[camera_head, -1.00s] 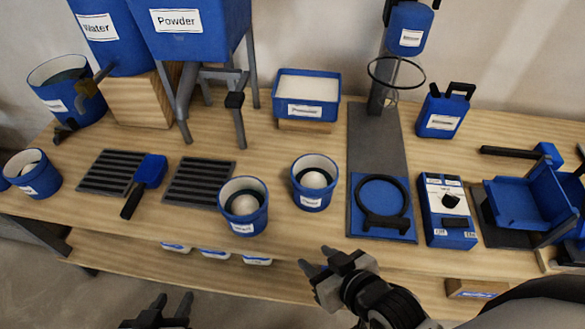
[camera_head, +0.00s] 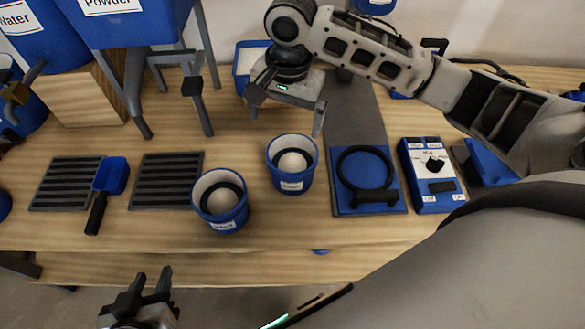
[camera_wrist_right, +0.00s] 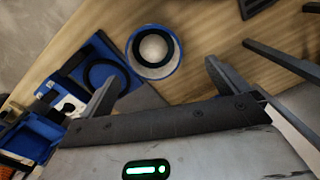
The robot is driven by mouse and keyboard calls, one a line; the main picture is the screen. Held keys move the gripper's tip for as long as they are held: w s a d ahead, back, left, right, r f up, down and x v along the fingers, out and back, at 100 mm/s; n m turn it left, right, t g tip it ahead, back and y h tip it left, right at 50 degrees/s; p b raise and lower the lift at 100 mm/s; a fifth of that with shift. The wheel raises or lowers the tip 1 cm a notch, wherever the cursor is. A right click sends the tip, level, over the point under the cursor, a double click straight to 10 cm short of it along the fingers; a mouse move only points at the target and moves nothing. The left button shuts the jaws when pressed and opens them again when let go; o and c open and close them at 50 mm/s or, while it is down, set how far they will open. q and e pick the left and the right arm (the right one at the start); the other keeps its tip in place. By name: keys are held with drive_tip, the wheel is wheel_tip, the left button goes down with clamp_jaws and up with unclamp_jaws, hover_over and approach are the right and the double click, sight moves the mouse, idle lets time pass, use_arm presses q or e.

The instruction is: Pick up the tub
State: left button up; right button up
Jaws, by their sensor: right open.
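Two round blue tubs with pale contents stand upright near the table's front edge: a left tub (camera_head: 221,222) and a right tub (camera_head: 291,186). Their labels are too small to read. My right gripper (camera_head: 286,118) is open and empty, pointing down above and just behind the right tub, apart from it. In the right wrist view, a blue tub (camera_wrist_right: 155,72) with a white round content lies just beyond the open fingers (camera_wrist_right: 162,74). My left gripper (camera_head: 151,280) is low in front of the table, its fingers apart and empty.
A blue plate with a black ring (camera_head: 364,180) and a control box (camera_head: 431,180) stand right of the tubs. A dark grate (camera_head: 166,182) and a blue scoop (camera_head: 112,175) lie to the left. The powder hopper (camera_head: 125,28) stands behind. A blue bin (camera_head: 243,66) is partly hidden by my right gripper.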

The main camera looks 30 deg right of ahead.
drive_tip(key=d+r, duration=0.1)
drive_tip(key=m+b, duration=0.1)
drive_tip(key=b, duration=0.2)
approach(292, 155)
drive_tip(key=shift+h, duration=0.3)
drive_tip(key=s+a+f, duration=0.1)
drive_tip(key=s+f, duration=0.1)
drive_tip(key=s+a+f, duration=0.1)
drive_tip(key=s, duration=0.1)
drive_tip(key=shift+a+f, duration=0.15)
drive_tip(key=shift+a, duration=0.15)
drive_tip(key=shift+f, duration=0.3)
use_arm(q)
drive_tip(key=shift+d+f, duration=0.2)
drive_tip(key=shift+f, duration=0.3)
use_arm(e)
drive_tip(key=shift+c, duration=0.3)
drive_tip(key=c, duration=1.5)
use_arm(q)
drive_tip(key=shift+f, duration=0.1)
use_arm(e)
drive_tip(key=shift+r, duration=0.15)
drive_tip(key=shift+c, duration=0.8)
